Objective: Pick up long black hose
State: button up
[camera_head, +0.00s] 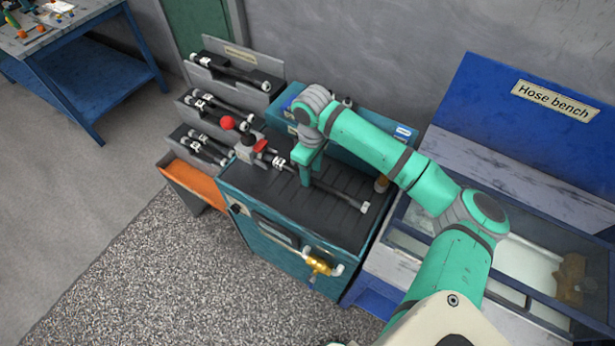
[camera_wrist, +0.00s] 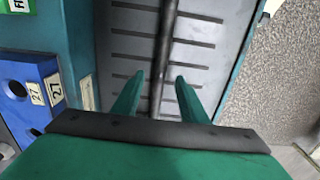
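A long black hose (camera_head: 343,193) lies across the dark ribbed top of the teal machine. Its pale right end fitting shows, and its left end runs to a clamp fixture with a red lever (camera_head: 261,146); I cannot tell if it is fastened there. My gripper (camera_head: 305,180) points down over the middle of the hose. In the wrist view the hose (camera_wrist: 168,40) passes between the two green fingers of my gripper (camera_wrist: 158,80), with gaps on both sides. The fingers are open and hold nothing.
Racks at the back left hold several shorter black hoses (camera_head: 205,145). A blue bin unit (camera_head: 285,101) stands behind the machine top. An orange tray (camera_head: 195,184) is at its left. The hose bench (camera_head: 530,115) with a glass-sided tank is at the right.

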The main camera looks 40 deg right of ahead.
jog(key=shift+w+f, duration=0.15)
jog(key=shift+f, duration=1.15)
jog(key=shift+c, duration=0.5)
grip_shut()
